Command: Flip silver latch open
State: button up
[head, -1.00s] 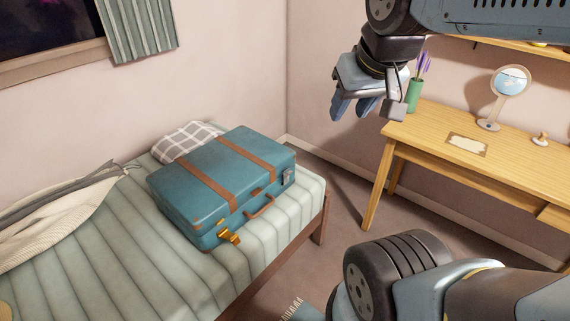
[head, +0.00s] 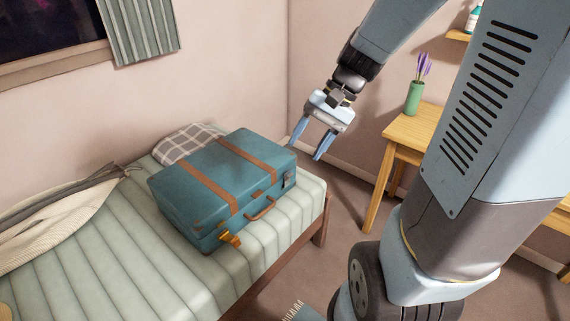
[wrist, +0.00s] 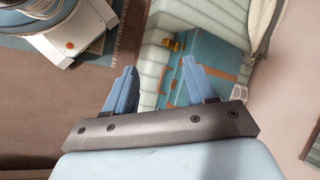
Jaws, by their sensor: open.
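A closed teal suitcase (head: 190,190) with two brown straps lies on the bed; it also shows in the wrist view (wrist: 205,58). The silver latch (head: 289,180) is on its front face near the right end. A gold latch (head: 229,238) is at the left end, and it shows in the wrist view (wrist: 172,45). My gripper (head: 307,155) is open and empty, in the air just right of the suitcase, apart from it. In the wrist view my gripper's fingers (wrist: 158,72) point toward the suitcase and cover part of it, and I cannot make out the silver latch there.
The bed (head: 120,262) has a checked pillow (head: 187,143) behind the suitcase and a pale blanket (head: 50,220) at left. A wooden desk (head: 410,133) with a green vase (head: 413,98) stands at the right. Open floor lies between bed and desk.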

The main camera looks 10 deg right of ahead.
jog(key=w+f+m+y, duration=0.5)
jog(key=w+f+y, duration=0.1)
jog(key=w+f, duration=0.15)
jog(key=m+t+h, duration=0.2)
jog(key=m+t, duration=1.4)
jog(key=m, duration=0.3)
send_near(288, 172)
jog(key=x, duration=0.7)
jog(key=shift+a, duration=0.1)
grip_shut()
